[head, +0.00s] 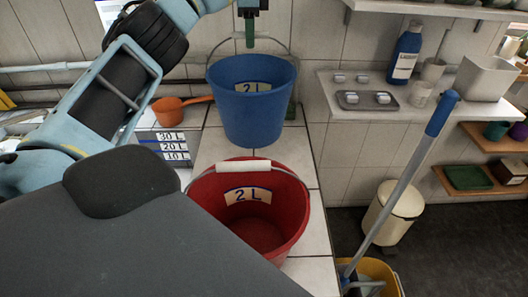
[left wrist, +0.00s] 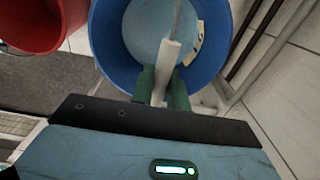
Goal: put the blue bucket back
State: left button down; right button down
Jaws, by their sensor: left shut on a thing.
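The blue bucket (head: 252,112), labelled "2 L", is upright above the tiled ledge, behind the red bucket (head: 232,215). I cannot tell whether its base touches the tiles. Its wire handle stands up. My left gripper (head: 250,38) is above the bucket, shut on the handle's pale grip (left wrist: 166,68). In the left wrist view, the green fingertips (left wrist: 163,88) lie on either side of this grip, and the blue bucket (left wrist: 211,50) shows from above. My right gripper is not in view.
The red bucket, also marked "2 L", stands in front on the tiled ledge (head: 308,272). An orange pot (head: 168,112) is at left, by a board marked 30, 20 and 10 L (head: 173,147). A mop (head: 405,180) leans at right, below a shelf with a detergent bottle (head: 404,55).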

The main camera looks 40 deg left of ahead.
pick_arm(q)
jog(key=shift+w+d+r, duration=0.2)
jog(key=shift+d+r, duration=0.05)
jog(key=shift+r, duration=0.2)
jog(key=shift+f, duration=0.1)
jog(key=shift+f, duration=3)
jog(key=shift+f+p, duration=0.35)
jog(key=shift+f, duration=1.6)
